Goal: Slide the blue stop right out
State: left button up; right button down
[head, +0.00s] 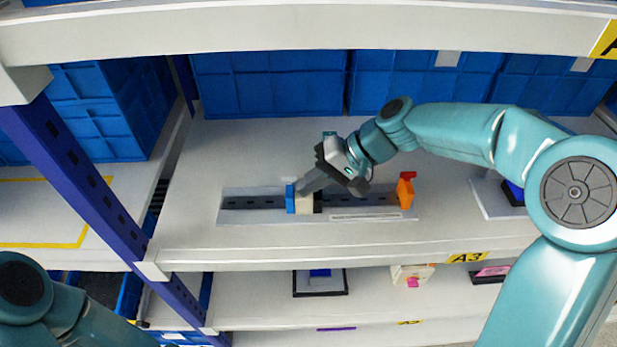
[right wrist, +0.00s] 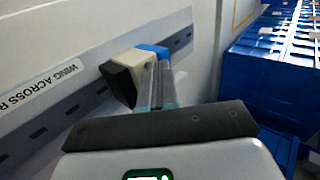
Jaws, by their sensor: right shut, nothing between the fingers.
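The blue stop (head: 290,198) is a small upright block at the left end of a cream and black slider block (head: 305,203) on a dark slotted rail (head: 252,203). My right gripper (head: 302,190) is shut and empty, its fingertips at the top of the cream block close to the blue stop. In the right wrist view the shut fingers (right wrist: 156,85) overlap the blue part (right wrist: 153,50) and the cream part (right wrist: 126,62); I cannot tell whether they touch. Only part of my left arm shows at the lower left; its gripper is out of view.
An orange and red block (head: 405,190) stands at the rail's right end, by a printed label strip (head: 365,216). Blue crates (head: 270,85) line the back. A shelf beam (head: 300,28) crosses above. The rail left of the blue stop is clear.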

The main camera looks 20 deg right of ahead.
dwell(0.3)
jog(key=shift+w+a, duration=0.1)
jog(key=shift+a, duration=0.15)
jog(key=w+a, duration=0.1)
jog(key=a, duration=0.3)
jog(key=w+a, duration=0.1)
jog(key=a, duration=0.3)
jog(key=w+a, duration=0.1)
jog(key=a, duration=0.3)
jog(key=shift+w+a, duration=0.3)
jog(key=shift+a, duration=0.1)
jog(key=shift+d, duration=0.15)
